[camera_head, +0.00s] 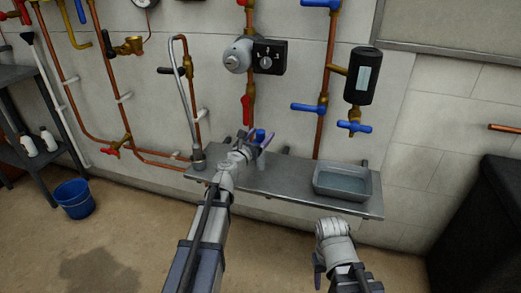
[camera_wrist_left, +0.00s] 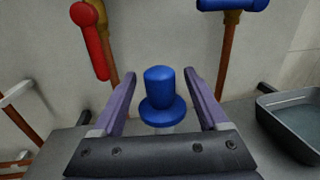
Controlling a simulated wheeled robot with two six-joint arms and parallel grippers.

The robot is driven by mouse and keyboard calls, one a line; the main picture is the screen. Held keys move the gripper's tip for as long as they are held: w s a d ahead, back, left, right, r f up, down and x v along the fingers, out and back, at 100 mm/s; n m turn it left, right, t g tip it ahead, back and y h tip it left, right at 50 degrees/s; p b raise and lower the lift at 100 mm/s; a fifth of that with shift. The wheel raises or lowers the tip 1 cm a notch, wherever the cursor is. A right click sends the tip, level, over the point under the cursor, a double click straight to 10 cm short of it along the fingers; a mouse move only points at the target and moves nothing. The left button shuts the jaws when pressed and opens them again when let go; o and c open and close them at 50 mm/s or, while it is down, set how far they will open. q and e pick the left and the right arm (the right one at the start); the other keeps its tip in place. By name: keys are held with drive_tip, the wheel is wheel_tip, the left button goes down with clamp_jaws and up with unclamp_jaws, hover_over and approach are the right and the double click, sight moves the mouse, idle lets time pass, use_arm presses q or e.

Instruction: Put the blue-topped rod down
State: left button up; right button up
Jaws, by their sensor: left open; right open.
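The blue-topped rod (camera_wrist_left: 162,95) stands upright between the two open fingers of my left gripper (camera_wrist_left: 160,100) in the left wrist view. Gaps show between its blue top and both fingers. Its lower part is hidden by the gripper body. In the head view the blue top (camera_head: 260,135) shows at the tip of my left gripper (camera_head: 256,142), over the metal shelf (camera_head: 290,182). The head view does not show clearly whether the rod's foot touches the shelf. My right gripper (camera_head: 318,270) is low in front of the shelf, and nothing is seen in it.
A grey tray (camera_head: 345,193) with liquid sits on the shelf's right part. A red-handled valve (camera_head: 247,110) and blue-handled valves (camera_head: 353,127) are on the wall pipes close above the shelf. A blue bucket (camera_head: 75,198) stands on the floor at left. The shelf between rod and tray is clear.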

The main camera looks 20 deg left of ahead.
use_arm(q)
clamp_jaws()
idle(0.5)
idle(0.8)
